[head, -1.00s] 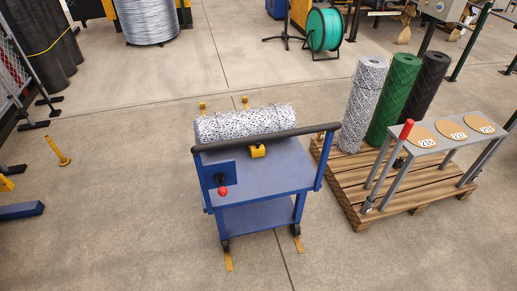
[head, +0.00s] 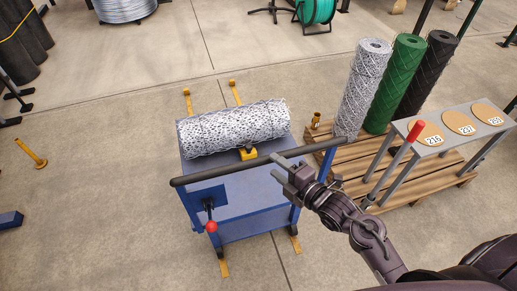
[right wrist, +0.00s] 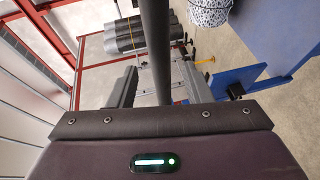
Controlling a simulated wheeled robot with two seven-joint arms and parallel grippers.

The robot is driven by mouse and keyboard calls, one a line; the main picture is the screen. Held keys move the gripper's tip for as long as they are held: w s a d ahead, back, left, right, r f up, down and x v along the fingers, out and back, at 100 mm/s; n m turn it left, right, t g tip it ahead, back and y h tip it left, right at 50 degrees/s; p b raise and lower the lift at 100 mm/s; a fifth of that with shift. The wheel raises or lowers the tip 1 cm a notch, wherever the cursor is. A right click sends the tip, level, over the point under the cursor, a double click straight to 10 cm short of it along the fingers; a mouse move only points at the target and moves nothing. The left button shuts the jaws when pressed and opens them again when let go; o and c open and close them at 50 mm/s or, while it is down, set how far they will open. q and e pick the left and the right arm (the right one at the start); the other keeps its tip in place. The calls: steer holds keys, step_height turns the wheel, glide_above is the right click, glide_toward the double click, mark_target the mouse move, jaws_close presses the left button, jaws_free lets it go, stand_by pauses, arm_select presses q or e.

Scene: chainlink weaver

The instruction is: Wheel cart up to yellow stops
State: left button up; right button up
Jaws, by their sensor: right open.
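Yellow floor strips with small upright yellow stops (head: 187,93) (head: 232,84) show beyond the cart, with strip ends at the near side. My right gripper (head: 281,172) is open at the right half of the handle. In the right wrist view the bar (right wrist: 156,45) runs between its open fingers (right wrist: 155,85). My left gripper is out of view.
A wooden pallet (head: 388,200) with grey, green and black mesh rolls stands close to the cart's right. A yellow post (head: 30,152) is at left.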

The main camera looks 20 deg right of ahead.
mark_target(271, 162)
steer(key=p+x, duration=0.1)
steer(key=x, duration=0.4)
steer(key=shift+w, duration=0.25)
steer(key=shift+w+a+f, duration=0.15)
steer(key=shift+w+a, duration=0.05)
steer(key=shift+w, duration=0.15)
steer(key=shift+w+a, duration=0.15)
steer(key=shift+w, duration=0.05)
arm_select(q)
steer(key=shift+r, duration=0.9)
arm_select(e)
steer(key=shift+f, duration=0.1)
jaws_close()
